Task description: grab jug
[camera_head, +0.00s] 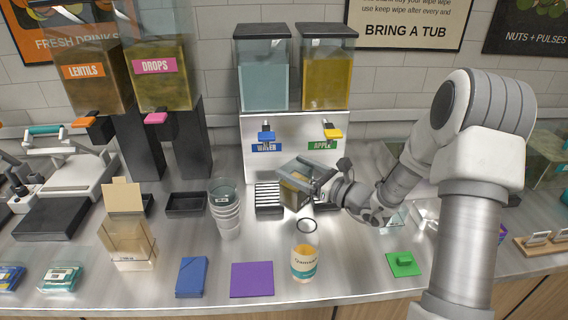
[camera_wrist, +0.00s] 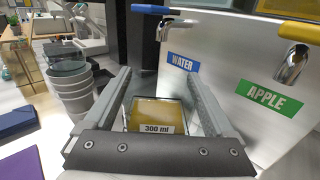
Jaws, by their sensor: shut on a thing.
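A clear square jug (camera_head: 294,192) with yellow liquid inside is held in front of the drinks dispenser. In the wrist view the jug (camera_wrist: 155,110) sits between the two fingers and bears a "300 ml" label. My gripper (camera_head: 303,176) is shut on it, with a finger along each side in the wrist view (camera_wrist: 158,75). The jug is near the dispenser's drip grates, below the taps. Whether its base touches anything cannot be told.
The dispenser (camera_head: 217,119) has a blue WATER tap (camera_head: 267,134) and a yellow APPLE tap (camera_head: 331,132). Stacked cups (camera_head: 226,212) stand left of the jug.

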